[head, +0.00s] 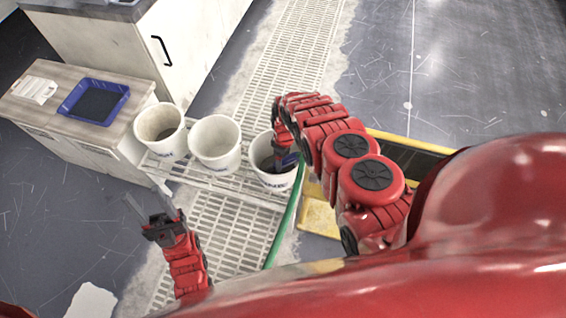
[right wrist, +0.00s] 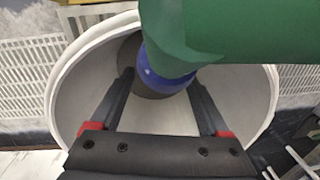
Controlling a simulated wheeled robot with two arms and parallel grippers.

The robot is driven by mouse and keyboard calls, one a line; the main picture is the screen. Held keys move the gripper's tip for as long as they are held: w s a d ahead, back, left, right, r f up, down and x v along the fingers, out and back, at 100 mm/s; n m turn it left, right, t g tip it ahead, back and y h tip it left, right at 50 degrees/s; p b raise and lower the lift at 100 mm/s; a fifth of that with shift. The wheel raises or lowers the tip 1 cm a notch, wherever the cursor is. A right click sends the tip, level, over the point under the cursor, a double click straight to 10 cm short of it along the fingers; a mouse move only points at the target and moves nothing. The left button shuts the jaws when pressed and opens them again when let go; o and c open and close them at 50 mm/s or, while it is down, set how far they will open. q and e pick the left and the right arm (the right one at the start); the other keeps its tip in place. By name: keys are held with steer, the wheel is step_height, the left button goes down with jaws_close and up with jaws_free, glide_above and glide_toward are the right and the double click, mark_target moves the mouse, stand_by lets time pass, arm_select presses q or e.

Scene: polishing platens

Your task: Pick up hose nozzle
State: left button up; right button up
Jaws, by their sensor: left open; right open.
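The hose nozzle (right wrist: 165,82) shows in the right wrist view as a blue collar at the end of a thick green hose (right wrist: 235,30). A dark grey round part lies behind it, inside a white bucket (right wrist: 75,85). My right gripper (right wrist: 161,84) is open, its fingers on either side of the blue collar; I cannot tell if they touch it. In the head view my right gripper (head: 284,160) reaches into the rightmost bucket (head: 275,183), largely hiding the nozzle. The green hose (head: 286,218) runs down from there. My left gripper (head: 148,204) is open and empty.
Two more white buckets (head: 160,131) (head: 215,144) stand to the left on a wire rack (head: 232,188). A cabinet with a blue tray (head: 88,84) is at the far left. A yellow-edged frame (head: 402,138) stands right of my right arm. Floor grating lies behind the rack.

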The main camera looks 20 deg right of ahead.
steer(key=shift+c, duration=0.3)
jaws_close()
stand_by(0.5)
